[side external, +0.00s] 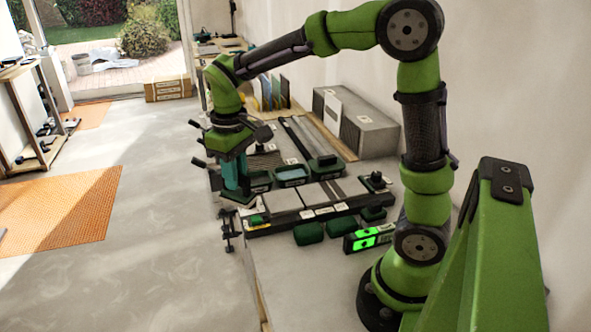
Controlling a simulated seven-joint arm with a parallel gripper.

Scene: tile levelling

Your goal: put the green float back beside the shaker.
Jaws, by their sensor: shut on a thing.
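My gripper (237,182) points down at the left edge of the bench, its teal fingers close together. It is shut on a dark green piece (238,196), which looks like the green float; the fingers hide much of it. I cannot tell whether the piece touches the surface below. A black block with a round knob (375,181) stands at the right end of the tile row; I cannot tell whether it is the shaker.
Pale tiles (282,200) lie in a row on a dark base. Dark green trays (292,177) line the row behind. Green blocks (309,233) and a black level with bright green windows (369,238) lie in front. A grey box (355,125) stands against the wall. Open floor lies left.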

